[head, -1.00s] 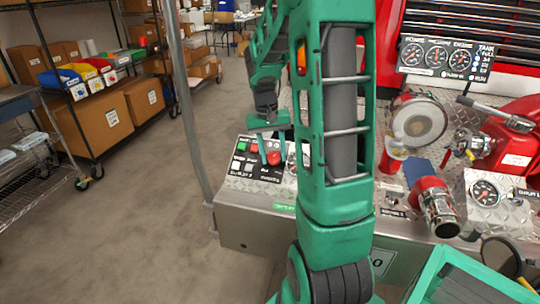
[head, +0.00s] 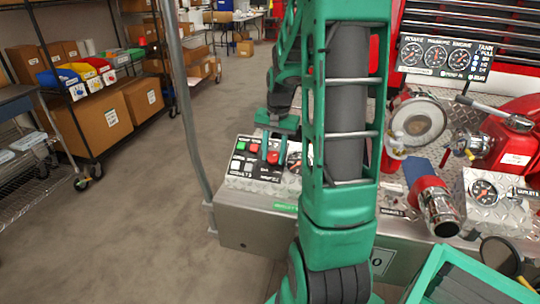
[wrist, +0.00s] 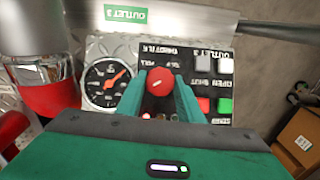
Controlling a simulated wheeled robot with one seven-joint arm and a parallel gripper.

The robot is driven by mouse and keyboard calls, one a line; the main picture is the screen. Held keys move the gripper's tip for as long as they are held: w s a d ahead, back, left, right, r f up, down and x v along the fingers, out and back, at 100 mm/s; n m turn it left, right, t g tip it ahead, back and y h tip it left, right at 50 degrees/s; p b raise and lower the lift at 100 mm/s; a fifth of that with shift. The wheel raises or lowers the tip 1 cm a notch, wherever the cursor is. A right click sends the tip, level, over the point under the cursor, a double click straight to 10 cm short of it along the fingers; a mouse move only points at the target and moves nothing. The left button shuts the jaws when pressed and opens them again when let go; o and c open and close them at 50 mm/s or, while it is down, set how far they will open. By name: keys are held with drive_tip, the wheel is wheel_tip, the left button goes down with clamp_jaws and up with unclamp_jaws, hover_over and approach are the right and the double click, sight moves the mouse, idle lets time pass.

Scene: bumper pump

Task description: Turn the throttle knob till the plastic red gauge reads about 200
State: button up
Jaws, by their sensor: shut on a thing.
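The red throttle knob (wrist: 158,82) sits on a black panel (wrist: 190,58) marked THROTTLE, upside down in the wrist view. My gripper (wrist: 160,77) has a green finger on each side of the knob and is shut on it. A round gauge (wrist: 107,83) with a black rim and an orange-red needle is just left of the knob. Its needle points to the upper right of the picture; its numbers are too small to read.
Green (wrist: 225,105), red and pale buttons lie right of the knob. A red-banded metal outlet (wrist: 50,90) stands left of the gauge. Several gauges fill an upper panel (head: 437,56) in the head view. A grey post (head: 190,110) rises left of the pump.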

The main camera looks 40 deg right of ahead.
sight(276, 156)
drive_tip(key=o, duration=0.8)
drive_tip(key=shift+c, duration=0.2)
wheel_tip(276, 156, up, 11)
drive_tip(key=shift+s, duration=0.4)
drive_tip(key=shift+f, duration=0.1)
drive_tip(key=s+a+f+n, duration=0.2)
drive_tip(key=s+a+n, duration=0.1)
drive_tip(key=s+a, duration=0.4)
drive_tip(key=s+a+f+n+g, duration=0.1)
drive_tip(key=s+a+n, duration=0.2)
drive_tip(key=s, duration=1)
drive_tip(key=a, duration=0.3)
drive_tip(key=shift+s+a+f, duration=0.25)
drive_tip(key=shift+a+f, duration=0.15)
